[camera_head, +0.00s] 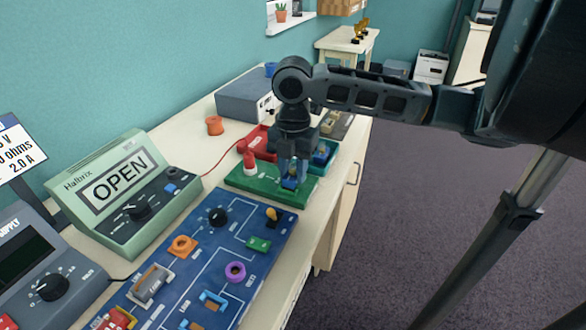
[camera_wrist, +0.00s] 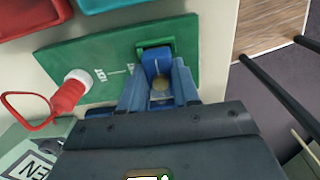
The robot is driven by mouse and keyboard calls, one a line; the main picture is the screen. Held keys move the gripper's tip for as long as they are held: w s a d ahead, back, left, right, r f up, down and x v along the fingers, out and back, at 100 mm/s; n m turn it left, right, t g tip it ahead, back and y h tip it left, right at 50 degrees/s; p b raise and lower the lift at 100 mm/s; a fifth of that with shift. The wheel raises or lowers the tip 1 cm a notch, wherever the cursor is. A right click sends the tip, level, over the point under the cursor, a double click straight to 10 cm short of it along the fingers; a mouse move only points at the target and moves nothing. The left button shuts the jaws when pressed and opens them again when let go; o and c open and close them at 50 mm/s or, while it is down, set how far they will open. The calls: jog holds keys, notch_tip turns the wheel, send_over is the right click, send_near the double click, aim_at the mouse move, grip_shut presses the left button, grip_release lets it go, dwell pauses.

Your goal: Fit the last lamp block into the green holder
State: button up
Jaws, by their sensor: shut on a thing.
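My gripper (camera_head: 291,172) is shut on a blue lamp block (camera_wrist: 157,68), whose round tan part shows between the fingers in the wrist view. The block is over the green test board (camera_wrist: 115,62), right beside a raised green clip (camera_wrist: 155,46) on it. I cannot tell whether the block touches the clip or is seated in it. On the blue circuit board (camera_head: 190,235), a small green holder (camera_head: 258,243) lies in front of my gripper, near the board's right edge. My fingers hide part of the block in both views.
A red plug (camera_head: 250,162) stands on the test board. The green meter (camera_head: 125,190) reads "OPEN". A red tray (camera_head: 256,141) and a teal tray (camera_head: 325,155) lie behind the test board. Orange and purple holders sit on the circuit board. The bench's right edge is close.

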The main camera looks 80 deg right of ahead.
jog(key=shift+f+b, duration=0.3)
jog(key=shift+f, duration=0.1)
jog(key=o, duration=1.1)
jog(key=shift+o, duration=0.4)
jog(key=o, duration=0.4)
jog(key=shift+r, duration=0.15)
jog(key=shift+r+p, duration=2.95)
jog(key=shift+r, duration=0.95)
